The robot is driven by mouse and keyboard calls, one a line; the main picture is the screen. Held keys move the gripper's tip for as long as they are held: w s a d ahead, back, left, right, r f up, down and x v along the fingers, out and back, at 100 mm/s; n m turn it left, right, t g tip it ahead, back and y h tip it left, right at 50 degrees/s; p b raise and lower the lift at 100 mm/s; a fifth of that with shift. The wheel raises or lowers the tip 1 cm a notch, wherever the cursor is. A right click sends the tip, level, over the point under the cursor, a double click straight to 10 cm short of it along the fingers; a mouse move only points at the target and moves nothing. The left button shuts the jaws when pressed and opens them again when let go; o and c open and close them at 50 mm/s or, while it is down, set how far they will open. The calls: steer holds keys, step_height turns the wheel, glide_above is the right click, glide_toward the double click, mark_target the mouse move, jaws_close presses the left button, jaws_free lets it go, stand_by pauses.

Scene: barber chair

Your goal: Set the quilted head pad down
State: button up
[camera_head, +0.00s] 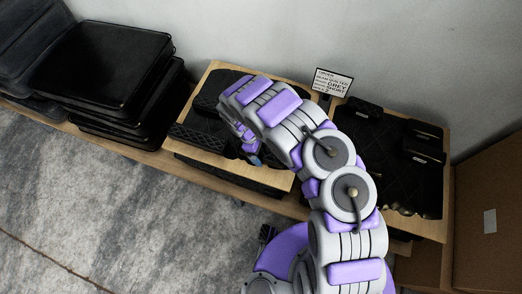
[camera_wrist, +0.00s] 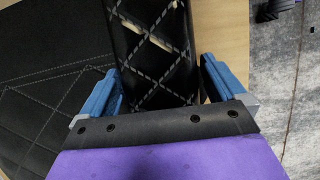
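My gripper (camera_head: 252,154) is low over the left wooden board (camera_head: 262,178), which bears black padded pieces. In the wrist view, its blue fingers (camera_wrist: 162,88) stand wide apart on either side of a black quilted head pad (camera_wrist: 160,58) with grey diamond stitching. The pad appears to lie over the wooden surface. My arm hides much of the board in the head view.
A second wooden board (camera_head: 432,200) with several black quilted pads lies at the right. A small order sign (camera_head: 332,81) stands behind, reading "quilted" and "grey". Stacked black trays (camera_head: 103,62) are at the left. A brown box (camera_head: 490,215) stands at the far right.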

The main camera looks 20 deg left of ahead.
steer(key=p+v, duration=0.1)
steer(key=v, duration=1.1)
steer(key=shift+r, duration=0.1)
